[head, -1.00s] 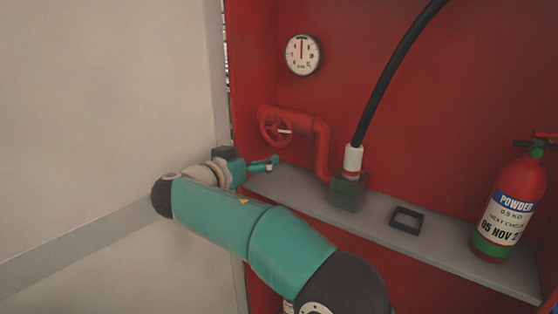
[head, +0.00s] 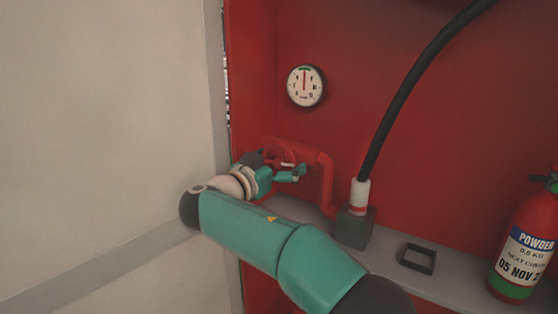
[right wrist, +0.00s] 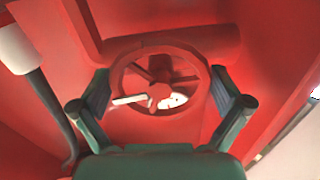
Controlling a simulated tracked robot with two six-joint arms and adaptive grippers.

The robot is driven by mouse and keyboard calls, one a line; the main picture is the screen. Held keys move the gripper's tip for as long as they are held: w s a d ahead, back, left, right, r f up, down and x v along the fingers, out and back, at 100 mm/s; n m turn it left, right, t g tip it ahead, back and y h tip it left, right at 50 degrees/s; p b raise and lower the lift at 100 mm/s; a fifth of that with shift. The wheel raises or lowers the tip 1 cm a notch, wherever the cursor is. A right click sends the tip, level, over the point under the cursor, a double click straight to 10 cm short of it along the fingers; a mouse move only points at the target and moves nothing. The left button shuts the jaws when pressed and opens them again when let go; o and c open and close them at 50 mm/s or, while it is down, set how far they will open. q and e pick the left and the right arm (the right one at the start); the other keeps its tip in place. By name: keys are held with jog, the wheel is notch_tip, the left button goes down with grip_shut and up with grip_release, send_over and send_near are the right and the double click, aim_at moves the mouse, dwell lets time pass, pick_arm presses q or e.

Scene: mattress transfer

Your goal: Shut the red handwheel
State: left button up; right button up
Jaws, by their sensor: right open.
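The red handwheel (head: 279,153) sits at the left end of a red pipe on the red cabinet's back wall. In the head view my right gripper (head: 296,172) is in front of it and covers its lower part. The two green fingers of my right gripper (right wrist: 160,101) are spread open, one on each side of the wheel. I cannot tell if either finger touches the rim. My left gripper is not in view.
A grey shelf (head: 462,282) runs below, holding a hose connector block (head: 353,228), a black square frame (head: 417,259) and a powder extinguisher (head: 525,240). A black hose (head: 405,88) rises from the connector. A pressure gauge (head: 305,87) is above the pipe. A pale panel (head: 110,110) stands left.

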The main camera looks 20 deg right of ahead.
jog(key=shift+f, duration=0.1)
jog(key=c, duration=0.8)
jog(key=shift+o, duration=0.2)
